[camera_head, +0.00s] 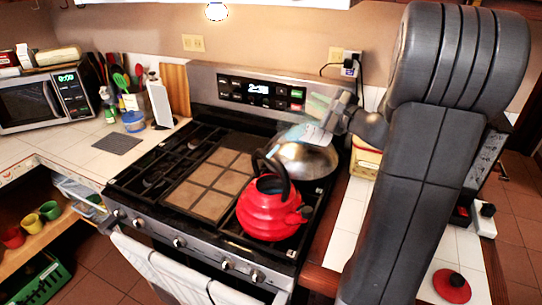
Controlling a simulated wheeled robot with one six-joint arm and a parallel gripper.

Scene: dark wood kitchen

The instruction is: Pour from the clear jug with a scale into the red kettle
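The red kettle (268,212) stands on the right front of the stove, its black handle arched over an open top. A red lid with a black knob (452,284) lies on the white counter at the lower right. The clear jug with a scale (309,133) is tilted in the air, up and right of the kettle, in front of a steel domed pot. My gripper (338,113) appears closed on the jug at its upper right; the fingertips are small and partly hidden. I cannot tell whether liquid is flowing.
The steel pot (310,162) stands behind the kettle. The stove (150,180) has free grates at left. A microwave (45,98) and a utensil holder (135,100) stand on the left counter. My arm hides much of the right counter.

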